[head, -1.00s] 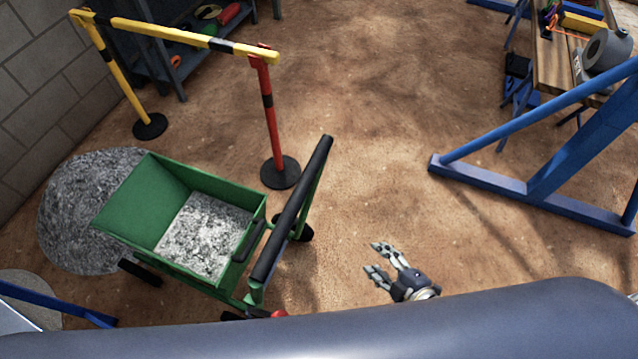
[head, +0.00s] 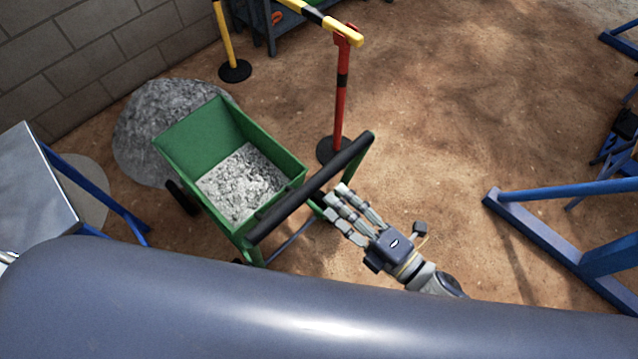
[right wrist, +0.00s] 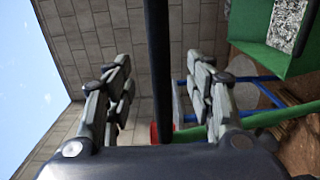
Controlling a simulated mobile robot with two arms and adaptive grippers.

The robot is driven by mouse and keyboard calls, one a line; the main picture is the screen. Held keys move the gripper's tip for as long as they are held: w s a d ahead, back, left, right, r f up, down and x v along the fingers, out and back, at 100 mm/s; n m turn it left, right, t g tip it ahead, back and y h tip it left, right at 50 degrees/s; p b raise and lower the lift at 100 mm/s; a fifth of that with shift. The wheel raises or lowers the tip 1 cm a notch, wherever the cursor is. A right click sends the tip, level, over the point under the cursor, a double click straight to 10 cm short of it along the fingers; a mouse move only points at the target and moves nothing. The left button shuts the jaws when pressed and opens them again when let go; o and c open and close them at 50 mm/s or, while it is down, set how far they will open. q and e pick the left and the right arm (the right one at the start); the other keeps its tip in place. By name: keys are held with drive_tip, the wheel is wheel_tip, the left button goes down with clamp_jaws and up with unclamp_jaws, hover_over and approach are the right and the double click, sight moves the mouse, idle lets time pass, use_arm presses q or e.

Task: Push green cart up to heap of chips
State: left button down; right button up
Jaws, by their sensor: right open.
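The green cart (head: 207,133) stands on the dirt floor with grey chips (head: 241,184) in its tray. Its black push handle (head: 310,190) faces me. The heap of chips (head: 150,125) lies just beyond the cart, by the wall; the cart's tray hides part of it. My right gripper (head: 345,205) is open, with its fingertips close to the handle. In the right wrist view the handle bar (right wrist: 159,75) stands between the two open fingers (right wrist: 160,105); I cannot tell whether they touch it. My left gripper is not in view.
A red post (head: 341,95) with a black base stands just beyond the handle, carrying a yellow and black bar. A block wall (head: 80,55) is at the back left. Blue frames stand at the left (head: 100,190) and right (head: 550,240). Open dirt lies between.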

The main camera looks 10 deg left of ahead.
sight(314, 184)
drive_tip(key=x, duration=0.7)
drive_tip(key=shift+w+a, duration=0.2)
drive_tip(key=shift+w, duration=0.05)
clamp_jaws()
drive_tip(key=shift+f, duration=0.1)
